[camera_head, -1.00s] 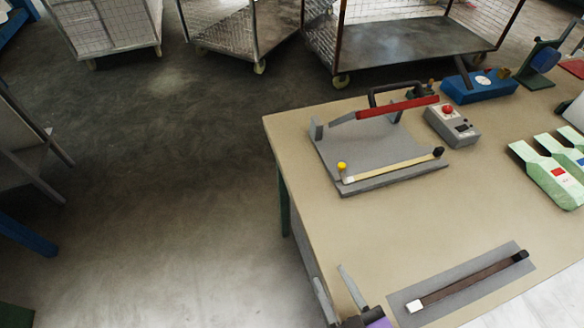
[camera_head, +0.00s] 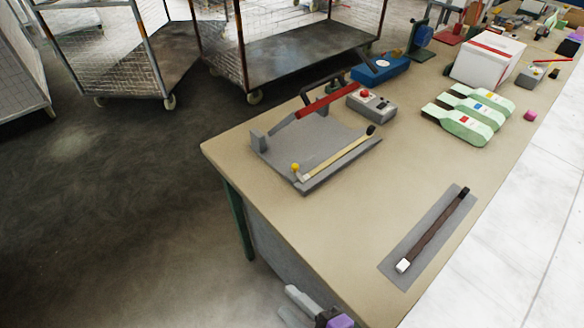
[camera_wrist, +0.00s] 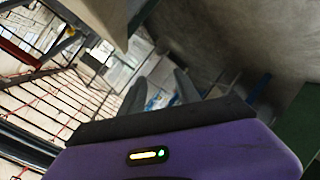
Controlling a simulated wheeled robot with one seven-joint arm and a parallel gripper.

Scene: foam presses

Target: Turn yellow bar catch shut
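A grey press (camera_head: 322,140) stands on the table's near left corner. A pale yellow bar (camera_head: 340,157) lies along its front edge, with a small yellow knob (camera_head: 295,167) at the left end and a black knob (camera_head: 371,130) at the right end. A red bar (camera_head: 327,100) with a black handle is raised at its back. Whether the catch is shut cannot be made out. My gripper (camera_head: 291,303) is low at the bottom of the head view, beyond the table's edge and away from the press. Its fingers (camera_wrist: 162,86) are apart and empty in the wrist view.
A dark bar with a white end lies on a grey plate (camera_head: 400,263) at the table's front. A grey control box (camera_head: 371,104), a blue box (camera_head: 379,69) and green bottle-shaped pieces (camera_head: 462,118) stand farther back.

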